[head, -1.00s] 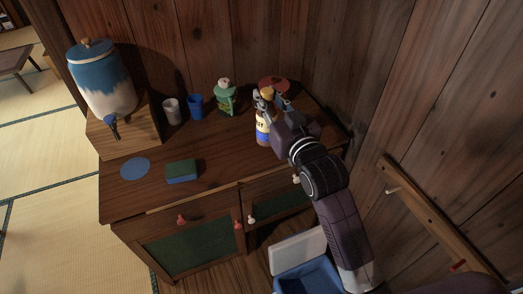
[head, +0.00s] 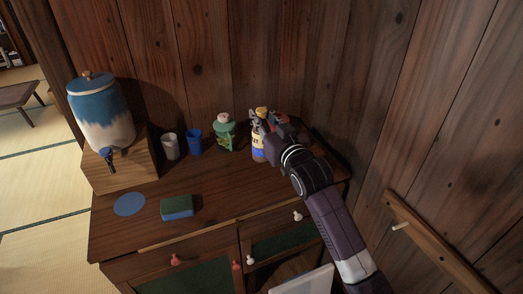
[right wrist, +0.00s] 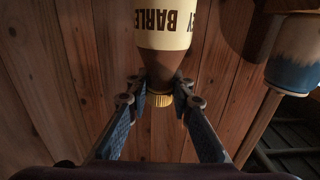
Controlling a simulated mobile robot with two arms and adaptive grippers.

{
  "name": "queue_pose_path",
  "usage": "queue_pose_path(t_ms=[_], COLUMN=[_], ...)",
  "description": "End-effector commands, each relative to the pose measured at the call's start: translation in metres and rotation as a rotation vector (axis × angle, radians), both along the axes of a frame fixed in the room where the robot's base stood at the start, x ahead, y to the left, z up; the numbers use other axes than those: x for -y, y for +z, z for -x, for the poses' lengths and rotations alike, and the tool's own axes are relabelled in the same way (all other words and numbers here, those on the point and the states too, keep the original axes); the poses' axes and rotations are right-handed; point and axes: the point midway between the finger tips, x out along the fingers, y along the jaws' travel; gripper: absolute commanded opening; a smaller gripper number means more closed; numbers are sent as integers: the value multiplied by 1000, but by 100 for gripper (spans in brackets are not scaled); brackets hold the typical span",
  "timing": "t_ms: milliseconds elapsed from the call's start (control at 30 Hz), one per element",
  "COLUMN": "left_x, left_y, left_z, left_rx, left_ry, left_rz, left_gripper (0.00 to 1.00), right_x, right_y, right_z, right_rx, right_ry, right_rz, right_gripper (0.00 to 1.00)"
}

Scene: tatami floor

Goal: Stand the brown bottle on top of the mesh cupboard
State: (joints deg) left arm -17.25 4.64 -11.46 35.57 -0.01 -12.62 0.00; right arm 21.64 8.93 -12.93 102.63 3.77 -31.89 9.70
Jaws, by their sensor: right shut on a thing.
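The brown bottle (head: 259,153) is upright at the right part of the mesh cupboard's wooden top (head: 222,190). I cannot tell whether its base touches the top. It has a cream and blue label and a yellow cap. My right gripper (head: 261,122) is shut on its neck. In the right wrist view the bottle (right wrist: 165,35) hangs in from the upper edge, with its neck and cap between the two fingers (right wrist: 160,94). The cupboard's dark green mesh doors are partly in view below. My left gripper is not in view.
A green jar (head: 224,135) stands just left of the bottle, then a blue cup (head: 195,141) and a white cup (head: 170,146). A reddish object (head: 280,117) is partly hidden behind my gripper. A sponge (head: 177,208) and blue disc (head: 129,204) lie in front. A blue-white dispenser (head: 103,115) stands left.

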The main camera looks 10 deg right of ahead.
Motion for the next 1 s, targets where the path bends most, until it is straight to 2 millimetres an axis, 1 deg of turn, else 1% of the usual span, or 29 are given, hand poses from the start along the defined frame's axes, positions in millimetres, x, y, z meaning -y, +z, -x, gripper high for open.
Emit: queue_pose_path(t_ms=[33,100,200,433,600,733,1000], left_x=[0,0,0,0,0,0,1], left_y=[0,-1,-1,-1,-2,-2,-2], left_z=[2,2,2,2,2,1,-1], left_rx=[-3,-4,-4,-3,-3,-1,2], left_ry=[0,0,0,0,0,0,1], left_rz=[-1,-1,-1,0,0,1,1], left_gripper=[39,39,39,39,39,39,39], right_x=[0,0,-1,-1,-1,-1,-1], right_y=[-15,-31,-48,-68,-95,-104,-104], right_z=[0,0,0,0,0,0,0], right_rx=[-2,0,3,3,2,5,6], right_ry=[0,1,1,1,0,1,1], right_rz=[-1,-1,-2,-1,-1,-1,-1], right_gripper=[0,0,0,0,0,0,0])
